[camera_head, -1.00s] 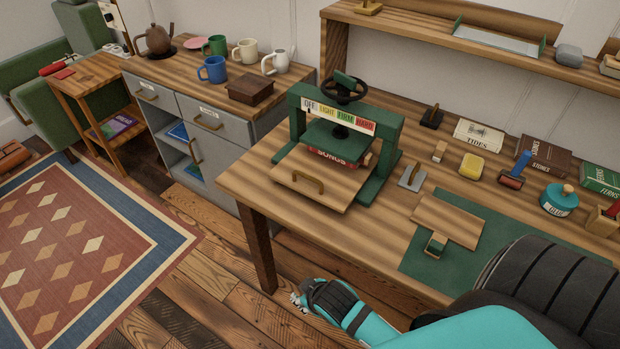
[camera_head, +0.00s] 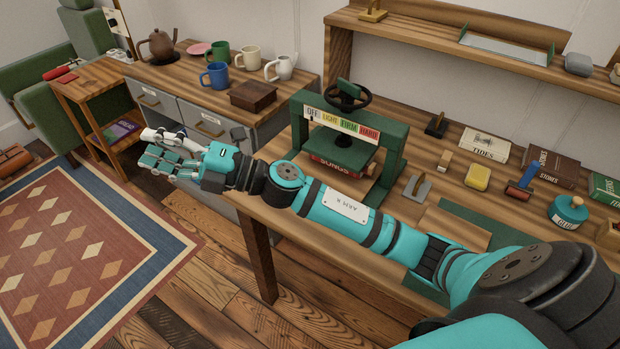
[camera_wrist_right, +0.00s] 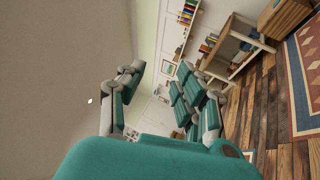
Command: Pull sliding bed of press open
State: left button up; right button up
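The green press (camera_head: 397,148) stands on the plank workbench, with a black handwheel (camera_head: 349,96) on top and a label strip (camera_head: 342,125) reading OFF, LIGHT, FIRM, HARD. A red book marked SONGS (camera_head: 340,167) lies under its plate. My right arm crosses in front of the press and hides most of the wooden sliding bed and its brass handle. My right gripper (camera_head: 160,150) is open and empty, left of the press and beyond the bench's left edge, in front of the grey cabinet. Its fingers stand apart in the right wrist view (camera_wrist_right: 160,100). My left gripper is out of view.
The cabinet top (camera_head: 190,72) holds mugs, a teapot and a brown box (camera_head: 253,95). Right of the press are a grey metal piece (camera_head: 417,188), a yellow block (camera_head: 477,177), books and a glue pot (camera_head: 568,212). A shelf (camera_head: 440,45) runs behind.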

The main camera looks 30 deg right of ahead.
jog(key=d+f+n+g+h, duration=0.7)
jog(key=d+n+g+h, duration=0.1)
jog(key=d+n+g, duration=0.4)
jog(key=s+d+r+g+h, duration=0.15)
jog(key=d+h, duration=0.25)
jog(key=d, duration=0.6)
jog(key=s+d+r+g+h, duration=0.15)
jog(key=d+h, duration=0.25)
jog(key=d, duration=0.5)
jog(key=shift+t, duration=0.5)
jog(key=a+f, duration=0.1)
jog(key=f, duration=0.4)
jog(key=a+f, duration=0.1)
jog(key=f, duration=0.5)
jog(key=a+f, duration=0.1)
jog(key=f, duration=0.4)
jog(key=shift+s+a+f+p, duration=0.1)
jog(key=shift+s+f+p, duration=0.05)
jog(key=shift+p, duration=0.25)
grip_shut()
